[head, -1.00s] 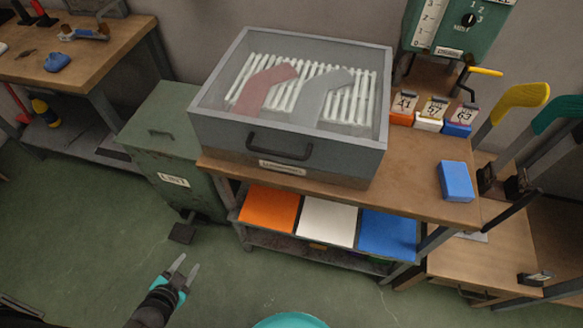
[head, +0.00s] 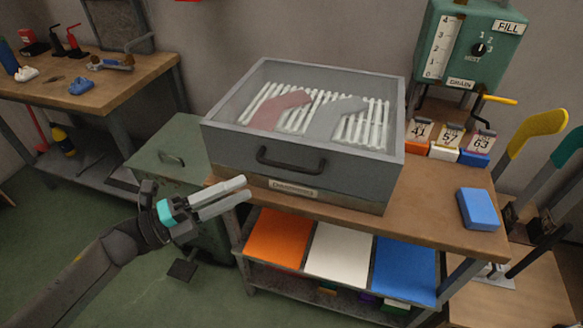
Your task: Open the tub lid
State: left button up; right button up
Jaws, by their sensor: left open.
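The tub (head: 225,155) is a grey box on the wooden bench. Its lid (head: 255,77) is a clear panel in a grey frame and lies shut. A black bar handle (head: 291,161) is on the front. Through the lid I see a reddish sock shape (head: 280,108) and a grey one (head: 333,117) over white bars. My left gripper (head: 246,188) is open and empty, in front of the tub's lower left corner. Its fingers point right, below and left of the handle, apart from it. My right gripper is not in view.
A green lidded bin (head: 165,155) stands left of the bench. A blue block (head: 478,209) lies at the bench's right end. Orange, white and blue trays (head: 338,253) sit on the shelf below.

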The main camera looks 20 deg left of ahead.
aim_at(290, 167)
pick_arm(q)
jog(key=x, duration=1)
jog(key=shift+w+d+b, duration=0.15)
jog(key=shift+w+b, duration=0.1)
jog(key=shift+b, duration=0.05)
jog(key=shift+w+d+r, duration=0.1)
jog(key=shift+w+d, duration=0.15)
jog(key=shift+d, duration=0.05)
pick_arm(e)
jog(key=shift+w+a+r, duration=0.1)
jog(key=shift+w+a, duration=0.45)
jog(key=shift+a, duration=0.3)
pick_arm(q)
grip_shut()
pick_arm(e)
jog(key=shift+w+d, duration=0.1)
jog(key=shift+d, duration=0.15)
